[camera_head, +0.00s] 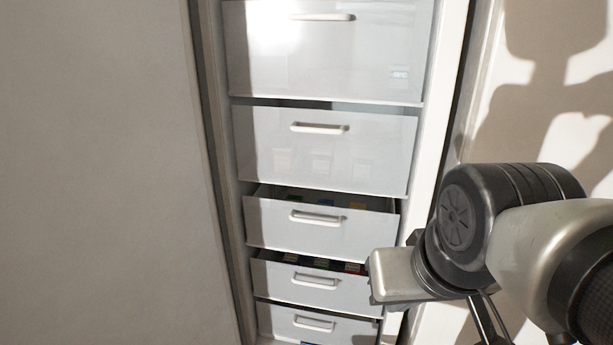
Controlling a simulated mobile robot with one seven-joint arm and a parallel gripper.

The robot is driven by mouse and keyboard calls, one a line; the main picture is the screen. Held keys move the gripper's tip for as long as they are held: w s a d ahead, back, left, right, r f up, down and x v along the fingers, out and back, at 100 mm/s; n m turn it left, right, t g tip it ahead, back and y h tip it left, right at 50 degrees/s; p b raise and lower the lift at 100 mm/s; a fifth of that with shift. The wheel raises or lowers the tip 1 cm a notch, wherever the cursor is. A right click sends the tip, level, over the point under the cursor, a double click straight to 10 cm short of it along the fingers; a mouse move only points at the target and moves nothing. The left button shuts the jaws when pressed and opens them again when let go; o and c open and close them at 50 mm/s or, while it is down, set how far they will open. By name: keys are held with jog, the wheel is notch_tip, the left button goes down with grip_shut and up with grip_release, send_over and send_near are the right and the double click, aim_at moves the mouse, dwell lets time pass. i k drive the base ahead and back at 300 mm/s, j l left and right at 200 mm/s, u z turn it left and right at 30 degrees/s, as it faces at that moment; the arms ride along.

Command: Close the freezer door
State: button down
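The freezer (320,215) stands open in front of me, with its stack of white, partly see-through drawers in plain view. A large flat beige panel (95,170) fills the left side, with a dark gap between it and the freezer's frame. I cannot tell for sure whether this panel is the freezer door. No door handle shows. My arm comes in from the lower right, in front of the freezer's right edge. Thin dark parts of what looks like my gripper (487,318) show at the bottom edge. Its fingertips are out of view, and I see nothing held.
The drawers have white bar handles, and small coloured packages (325,203) show inside the lower ones. A pale surface (575,135) on the right carries dark shadows. The floor is not in view.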

aim_at(114, 230)
jog(key=k+j, duration=0.15)
jog(key=j, duration=0.25)
jog(key=k+j, duration=0.15)
jog(key=j, duration=0.2)
jog(key=k+j+u, duration=0.1)
jog(key=j, duration=0.3)
jog(key=k+j, duration=0.2)
jog(key=j, duration=0.2)
jog(key=k+j, duration=0.1)
jog(key=j, duration=0.3)
jog(key=k+j, duration=0.15)
jog(key=j, duration=0.2)
jog(key=i+j, duration=0.25)
jog(key=i, duration=0.15)
jog(key=j+u, duration=0.05)
